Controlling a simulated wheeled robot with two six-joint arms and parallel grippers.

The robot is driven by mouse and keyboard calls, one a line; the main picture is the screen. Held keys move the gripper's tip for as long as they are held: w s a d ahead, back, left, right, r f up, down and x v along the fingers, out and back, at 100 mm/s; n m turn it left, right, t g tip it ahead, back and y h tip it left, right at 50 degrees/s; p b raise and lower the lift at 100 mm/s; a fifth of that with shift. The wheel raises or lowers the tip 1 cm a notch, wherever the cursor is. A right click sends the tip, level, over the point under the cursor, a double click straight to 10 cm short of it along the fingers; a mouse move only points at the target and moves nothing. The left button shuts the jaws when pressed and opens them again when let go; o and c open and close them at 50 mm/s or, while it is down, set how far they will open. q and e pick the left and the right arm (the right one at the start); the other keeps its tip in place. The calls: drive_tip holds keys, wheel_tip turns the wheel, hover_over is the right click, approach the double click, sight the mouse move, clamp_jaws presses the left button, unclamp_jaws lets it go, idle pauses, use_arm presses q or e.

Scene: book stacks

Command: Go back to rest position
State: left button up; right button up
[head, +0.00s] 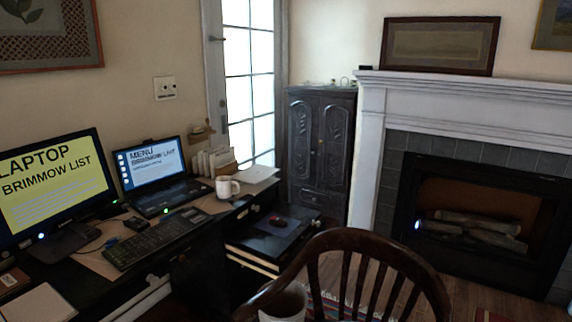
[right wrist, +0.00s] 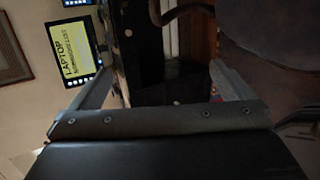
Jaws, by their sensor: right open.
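My right gripper (right wrist: 162,70) shows in the right wrist view, with its two fingers spread wide apart. Nothing is held between the fingers. Past them lies dark furniture, and the view is turned sideways. Neither gripper shows in the head view, and my left gripper is in no view.
A dark desk (head: 105,292) at the left holds a monitor (head: 52,185), a laptop (head: 155,172), a keyboard (head: 150,243) and a white mug (head: 226,188). A wooden chair (head: 350,240) stands in front. A fireplace (head: 480,215) and a dark cabinet (head: 318,150) stand behind.

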drive_tip(key=s+d+r+m+t+h, duration=0.2)
drive_tip(key=d+r+m+t, duration=0.2)
drive_tip(key=r+m+t, duration=0.25)
drive_tip(key=s+d+r+m+t+h, duration=0.1)
drive_tip(key=d+r+m+t, duration=0.35)
drive_tip(key=r+t, duration=0.25)
drive_tip(key=s+d+f+m+g+h, duration=0.4)
drive_tip(key=d+m+h, duration=0.2)
drive_tip(key=m+h, duration=0.15)
drive_tip(key=s+d+f+m+g+h, duration=0.3)
drive_tip(key=s+d+f+m+h, duration=0.15)
drive_tip(key=d+m+h, duration=0.35)
drive_tip(key=s+a+f+m+g+y, duration=0.1)
drive_tip(key=s+a+f+g+y, duration=0.3)
drive_tip(key=s+f+g, duration=0.4)
drive_tip(key=s+a+f+m+g+y, duration=0.2)
drive_tip(key=s+a+f+g+y, duration=0.15)
drive_tip(key=s+f, duration=0.45)
wheel_tip(320, 180, down, 23)
drive_tip(key=s+d, duration=0.1)
drive_tip(key=s, duration=0.2)
drive_tip(key=s+a+f+g, duration=0.1)
drive_tip(key=s+f+g, duration=0.1)
drive_tip(key=s+f, duration=1.2)
drive_tip(key=shift+s+f, duration=0.2)
drive_tip(key=shift+s, duration=0.05)
